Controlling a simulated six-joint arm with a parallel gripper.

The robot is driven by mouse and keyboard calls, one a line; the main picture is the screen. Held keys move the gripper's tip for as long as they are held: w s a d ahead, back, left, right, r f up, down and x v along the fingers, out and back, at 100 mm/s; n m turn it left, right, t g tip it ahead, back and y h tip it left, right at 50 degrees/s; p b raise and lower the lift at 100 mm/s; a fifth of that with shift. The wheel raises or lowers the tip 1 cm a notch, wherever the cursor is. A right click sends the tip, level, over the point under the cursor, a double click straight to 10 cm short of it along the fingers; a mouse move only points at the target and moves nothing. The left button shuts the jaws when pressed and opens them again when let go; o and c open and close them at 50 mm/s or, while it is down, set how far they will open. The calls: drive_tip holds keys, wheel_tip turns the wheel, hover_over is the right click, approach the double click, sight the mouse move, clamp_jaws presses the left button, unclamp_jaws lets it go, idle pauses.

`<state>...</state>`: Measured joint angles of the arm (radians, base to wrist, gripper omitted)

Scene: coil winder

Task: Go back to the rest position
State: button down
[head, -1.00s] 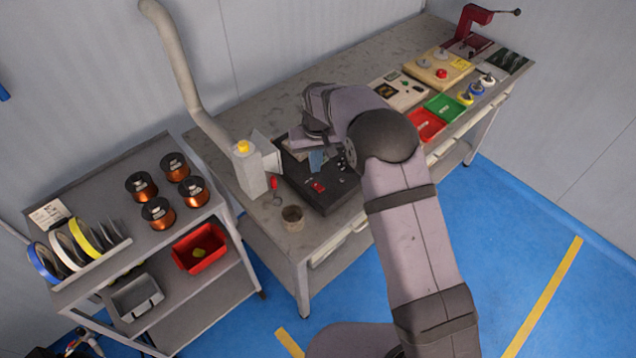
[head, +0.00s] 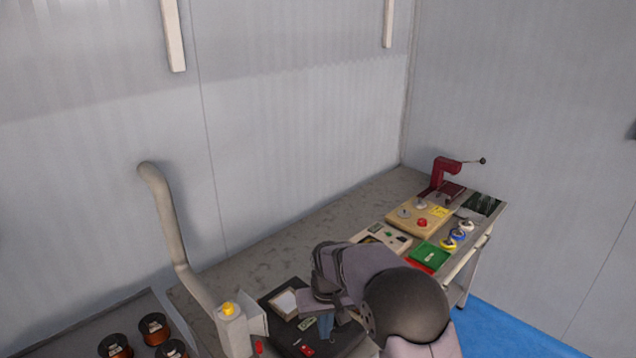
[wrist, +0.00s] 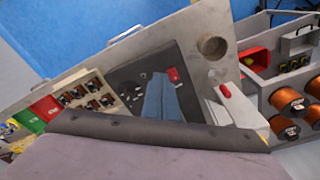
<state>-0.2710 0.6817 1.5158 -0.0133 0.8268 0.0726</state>
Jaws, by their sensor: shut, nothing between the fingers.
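My gripper (head: 326,326) hangs over the black machine base (head: 267,304) on the bench, its blue-grey fingers pointing down. In the wrist view the fingers (wrist: 163,98) show side by side above the same black base (wrist: 128,80). They are shut with nothing between them. My own arm hides part of the bench behind and to the right of the gripper. A red part (head: 307,350) sits on the base just left of and below the fingers in the head view.
A grey post with a yellow button (head: 228,309) stands left of the base. Green tray (head: 429,253), beige panel (head: 419,217) and red hand press (head: 440,172) stand to the right. Copper spools (head: 115,346) are at lower left.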

drive_tip(key=s+d+r, duration=0.1)
drive_tip(key=s+d, duration=0.3)
drive_tip(key=s, duration=0.5)
drive_tip(key=s+d+r+m+g, duration=0.1)
drive_tip(key=s+d, duration=0.4)
drive_tip(key=s, duration=0.4)
drive_tip(key=s+d+r+m, duration=0.1)
drive_tip(key=s+d, duration=0.3)
drive_tip(key=s, duration=0.5)
drive_tip(key=shift+s+d+r, duration=0.15)
drive_tip(key=shift+d, duration=0.05)
